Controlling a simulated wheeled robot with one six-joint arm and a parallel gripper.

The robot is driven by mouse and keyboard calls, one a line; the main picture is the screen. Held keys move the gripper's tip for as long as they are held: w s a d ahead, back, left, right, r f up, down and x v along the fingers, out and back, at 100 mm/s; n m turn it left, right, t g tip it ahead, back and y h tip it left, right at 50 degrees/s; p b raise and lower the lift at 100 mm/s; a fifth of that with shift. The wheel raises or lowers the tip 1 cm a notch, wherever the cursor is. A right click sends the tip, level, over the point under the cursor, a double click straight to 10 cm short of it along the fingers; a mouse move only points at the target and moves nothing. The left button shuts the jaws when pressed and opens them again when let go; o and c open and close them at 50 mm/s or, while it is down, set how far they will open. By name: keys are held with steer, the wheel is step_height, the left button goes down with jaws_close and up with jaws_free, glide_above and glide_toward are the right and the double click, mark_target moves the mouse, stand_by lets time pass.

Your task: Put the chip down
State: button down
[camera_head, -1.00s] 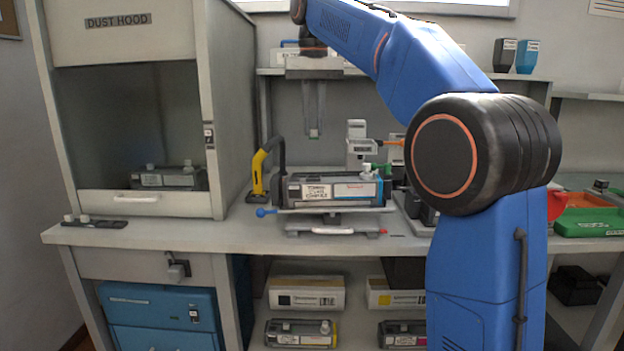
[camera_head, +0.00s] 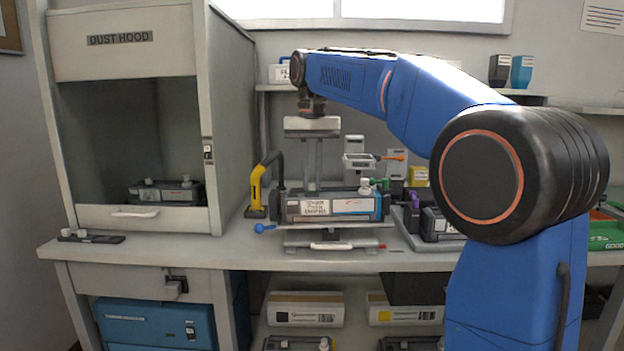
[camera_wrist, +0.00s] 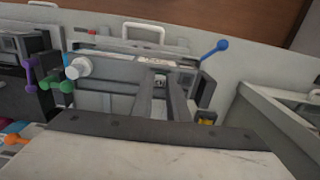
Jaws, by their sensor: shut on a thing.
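My gripper (camera_head: 313,184) points down at the toner cartridge (camera_head: 342,206) on the work stand. Its two fingers are close together, and their tips are hidden behind the cartridge's labelled front in the head view. In the wrist view the fingertips (camera_wrist: 160,82) are at the cartridge's top, with the small chip (camera_wrist: 159,80) between them. The chip is too small there to tell whether it touches the cartridge.
The stand (camera_head: 331,237) has a blue-knobbed lever (camera_head: 264,228) at its left. A yellow-handled tool (camera_head: 258,186) stands left of the cartridge. A small device with an orange-tipped lever (camera_head: 360,161) stands behind it. A tray (camera_head: 412,239) holding dark cartridges is at right. The dust hood (camera_head: 222,120) is at left.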

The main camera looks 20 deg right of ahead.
steer(key=shift+f, duration=0.2)
steer(key=shift+f, duration=0.1)
steer(key=c, duration=1.7)
jaws_free()
